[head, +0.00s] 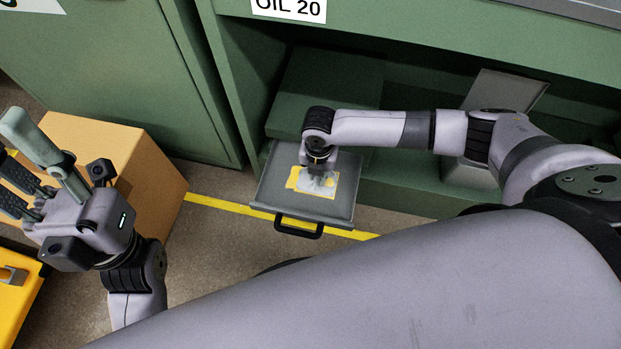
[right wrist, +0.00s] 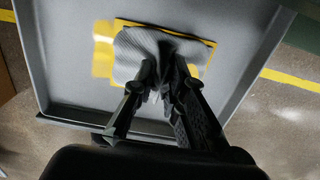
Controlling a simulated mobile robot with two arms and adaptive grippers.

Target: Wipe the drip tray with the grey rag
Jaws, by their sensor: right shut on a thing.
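The grey drip tray (head: 340,205) is pulled out of the green machine, with a black handle (head: 299,226) at its front. A yellow-edged patch (head: 346,184) lies on its floor; in the right wrist view the patch (right wrist: 104,58) shows beyond the rag's left side. My right gripper (right wrist: 165,78) points down into the tray, shut on the ribbed grey rag (right wrist: 130,55). The rag lies over much of the patch; its part between the fingers is bunched. In the head view the rag (head: 322,187) is partly hidden by my wrist. My left gripper (head: 14,160) is open and empty.
A cardboard box (head: 150,185) stands left of the tray, below my left gripper. A yellow container (head: 18,295) is at the lower left. The green machine (head: 420,35) overhangs behind the tray. A yellow line (head: 225,206) crosses the floor.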

